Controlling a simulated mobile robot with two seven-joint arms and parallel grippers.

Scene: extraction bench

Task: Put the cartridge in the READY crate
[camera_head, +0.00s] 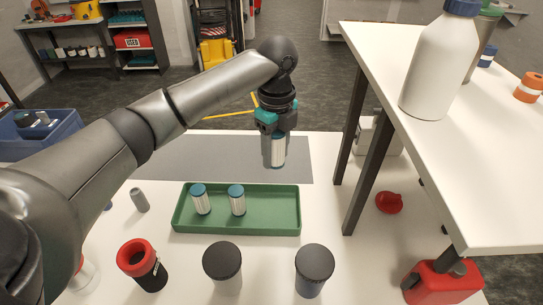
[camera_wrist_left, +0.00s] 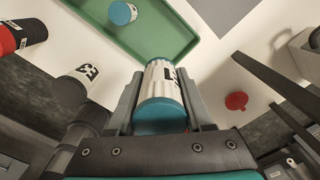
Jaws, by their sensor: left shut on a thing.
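My left gripper (camera_head: 277,134) is shut on a white cartridge (camera_head: 276,153) with a blue-teal cap. The cartridge hangs upright above the grey mat, behind the green tray. In the left wrist view the same cartridge (camera_wrist_left: 161,88) sits between the two fingers, its teal cap nearest the camera and dark print on its white side. Two similar blue-capped cartridges stand in the green tray (camera_head: 270,229), one on the left (camera_head: 200,202) and one near its middle (camera_head: 237,203). I see no READY label. My right gripper is not in view.
Dark-lidded jars (camera_head: 222,264) and a red-topped black container (camera_head: 146,266) stand in front of the tray. A raised white shelf (camera_head: 480,170) with a large white bottle (camera_head: 440,65) is on the right. A blue crate (camera_head: 62,130) holds items at far left. A red USED box (camera_head: 131,39) is behind.

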